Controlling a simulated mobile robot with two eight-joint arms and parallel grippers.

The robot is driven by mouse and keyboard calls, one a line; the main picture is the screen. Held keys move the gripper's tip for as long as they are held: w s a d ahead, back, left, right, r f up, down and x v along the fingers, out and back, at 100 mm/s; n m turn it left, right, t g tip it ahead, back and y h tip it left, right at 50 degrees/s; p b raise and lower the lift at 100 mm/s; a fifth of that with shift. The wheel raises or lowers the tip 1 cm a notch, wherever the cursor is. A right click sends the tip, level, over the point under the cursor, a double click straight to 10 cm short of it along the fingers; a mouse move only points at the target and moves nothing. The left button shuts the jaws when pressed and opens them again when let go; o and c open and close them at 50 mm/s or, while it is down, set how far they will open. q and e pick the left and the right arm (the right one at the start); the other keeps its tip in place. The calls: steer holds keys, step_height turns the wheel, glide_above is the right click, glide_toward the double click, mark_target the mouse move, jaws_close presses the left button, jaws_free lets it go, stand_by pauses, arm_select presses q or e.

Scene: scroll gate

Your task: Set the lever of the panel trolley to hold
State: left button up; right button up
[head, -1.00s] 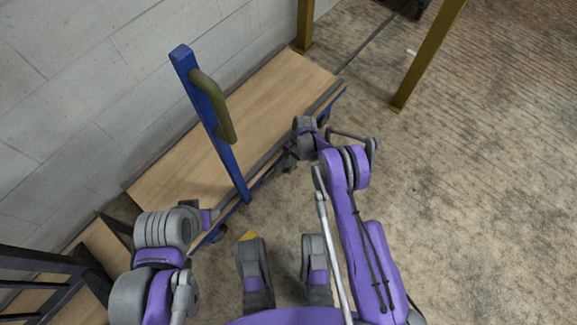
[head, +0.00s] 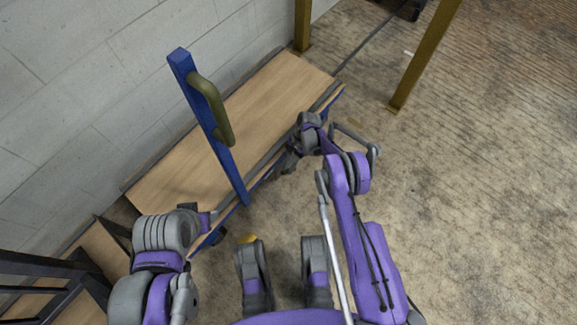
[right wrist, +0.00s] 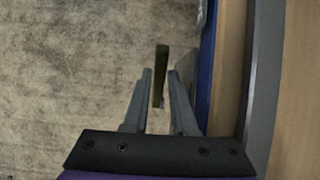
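The panel trolley (head: 240,125) has a wooden deck along the wall, with a blue post and an olive handle (head: 209,108) on its near side. In the right wrist view an olive lever (right wrist: 161,70) stands out beside the trolley's blue edge (right wrist: 207,70). My right gripper (head: 286,165) is low at the trolley's near side, toward its far end. In the right wrist view its fingers (right wrist: 160,82) are apart, with the lever between them and a gap on each side. In the head view this lever is hidden. My left arm is at the lower left; its fingers are not clear.
A grey block wall (head: 90,90) runs behind the trolley. Mustard posts (head: 425,55) stand at the far end. A dark railing (head: 40,262) is at the lower left. The floor to the right (head: 480,180) is open.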

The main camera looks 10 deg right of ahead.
steer(key=shift+o, duration=0.2)
steer(key=shift+r, duration=0.1)
steer(key=p+v, duration=0.2)
steer(key=v, duration=0.8)
steer(key=shift+r, duration=0.3)
steer(key=shift+w+d, duration=0.15)
